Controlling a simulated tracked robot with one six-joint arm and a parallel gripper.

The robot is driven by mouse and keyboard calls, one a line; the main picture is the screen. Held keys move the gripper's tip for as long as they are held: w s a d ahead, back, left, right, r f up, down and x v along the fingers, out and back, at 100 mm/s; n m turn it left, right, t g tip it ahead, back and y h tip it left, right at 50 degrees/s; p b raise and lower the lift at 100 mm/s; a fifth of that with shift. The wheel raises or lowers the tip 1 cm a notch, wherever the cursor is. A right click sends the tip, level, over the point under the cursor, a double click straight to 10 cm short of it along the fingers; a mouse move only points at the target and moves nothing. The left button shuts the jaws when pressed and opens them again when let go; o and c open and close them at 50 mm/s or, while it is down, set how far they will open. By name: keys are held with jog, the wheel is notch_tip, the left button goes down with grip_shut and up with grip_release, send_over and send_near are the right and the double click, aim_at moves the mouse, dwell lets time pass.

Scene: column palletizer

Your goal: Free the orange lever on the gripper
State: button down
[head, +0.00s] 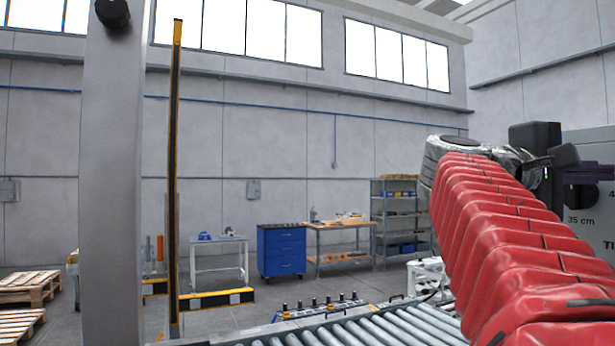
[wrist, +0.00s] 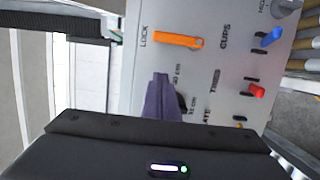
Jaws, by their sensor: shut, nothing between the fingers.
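The orange lever (wrist: 179,41) lies lengthwise across the upper part of a light grey panel (wrist: 212,62) in the wrist view, beside the word LOCK. My gripper (wrist: 161,76) shows there as narrow purple fingers, closed together and empty, rising from its black body. The fingertips are just below the lever in the picture, with a visible gap; I cannot tell their distance from the panel. In the head view, the end of my arm is at the right, in front of the grey panel (head: 590,222). The lever cannot be seen in that view.
The panel also carries a blue lever (wrist: 271,38) and a red lever (wrist: 257,91) at the right. In the head view, a roller conveyor (head: 350,330) runs along the bottom. A yellow-black post (head: 174,150) and a blue cabinet (head: 282,250) stand farther off.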

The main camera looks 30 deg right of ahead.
jog(key=shift+s+d, duration=0.35)
jog(key=shift+s, duration=0.45)
jog(key=shift+s+d, duration=0.35)
jog(key=shift+s, duration=0.45)
jog(key=shift+s+d, duration=0.35)
jog(key=shift+s, duration=0.45)
jog(key=shift+s+m, duration=0.1)
jog(key=shift+m, duration=0.2)
